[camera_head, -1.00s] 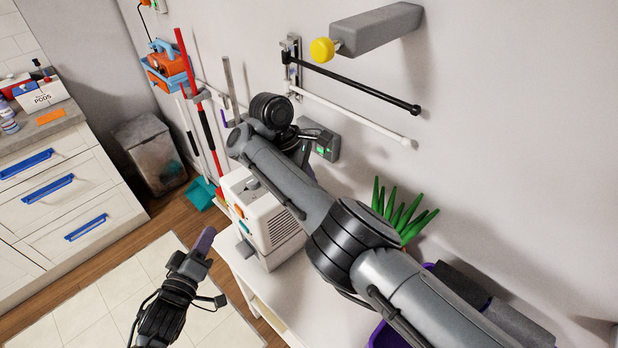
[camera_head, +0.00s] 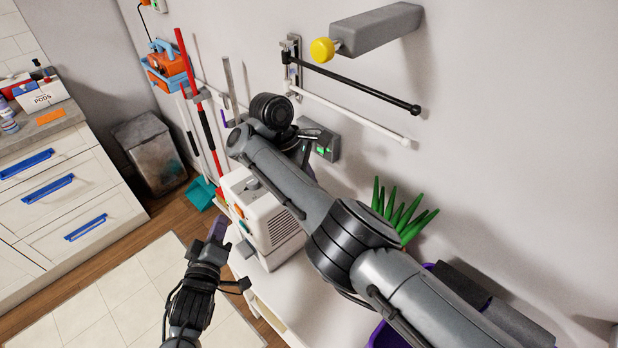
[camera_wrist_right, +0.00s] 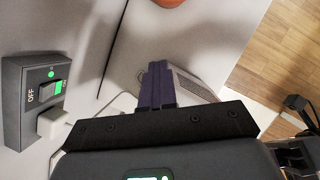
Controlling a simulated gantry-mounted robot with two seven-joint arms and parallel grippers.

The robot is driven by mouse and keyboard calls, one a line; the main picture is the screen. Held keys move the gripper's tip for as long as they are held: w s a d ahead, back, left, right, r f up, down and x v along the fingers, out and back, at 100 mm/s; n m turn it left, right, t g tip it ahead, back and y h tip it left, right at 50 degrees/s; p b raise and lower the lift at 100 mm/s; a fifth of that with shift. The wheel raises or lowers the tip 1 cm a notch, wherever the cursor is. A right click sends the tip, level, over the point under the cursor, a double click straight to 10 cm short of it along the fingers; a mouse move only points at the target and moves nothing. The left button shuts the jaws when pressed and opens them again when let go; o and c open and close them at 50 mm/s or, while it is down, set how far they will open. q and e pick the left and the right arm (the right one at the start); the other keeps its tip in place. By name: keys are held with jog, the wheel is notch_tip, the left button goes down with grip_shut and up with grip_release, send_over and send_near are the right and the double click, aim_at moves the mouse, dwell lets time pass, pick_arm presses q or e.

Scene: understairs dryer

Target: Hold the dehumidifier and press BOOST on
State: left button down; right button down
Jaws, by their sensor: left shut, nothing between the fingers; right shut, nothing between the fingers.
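The dehumidifier (camera_head: 275,225) is a white box with a dark side grille, standing on a white surface. Its left face carries an orange part (camera_head: 239,211) and a teal part (camera_head: 243,227); no BOOST label is readable. My left gripper (camera_head: 218,229) is shut and empty, just left of that face, with a small gap seeming to remain. My right arm crosses in front of the dehumidifier's top and hides part of it. My right gripper (camera_wrist_right: 157,85) shows in the right wrist view, shut and empty, in front of the dehumidifier's grille (camera_wrist_right: 192,87).
A grey wall switch (camera_head: 322,142) with a green light and a white plug is close to the right gripper; it also shows in the wrist view (camera_wrist_right: 35,98). Wall rods (camera_head: 350,82) hang above. A green plant (camera_head: 402,215) stands right. Mops (camera_head: 205,130) lean behind.

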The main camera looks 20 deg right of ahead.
pick_arm(q)
jog(key=shift+w+d, duration=0.25)
jog(key=shift+d, duration=0.55)
jog(key=shift+d, duration=0.1)
dwell(1.5)
jog(key=shift+w+d, duration=0.1)
jog(key=shift+d, duration=0.3)
dwell(0.5)
jog(key=shift+a, duration=0.55)
jog(key=shift+a, duration=0.1)
jog(key=shift+s+a, duration=0.35)
jog(key=shift+a, duration=0.6)
jog(key=shift+s+a, duration=0.3)
jog(key=shift+a, duration=0.6)
jog(key=shift+s+a, duration=0.35)
jog(key=shift+a, duration=0.6)
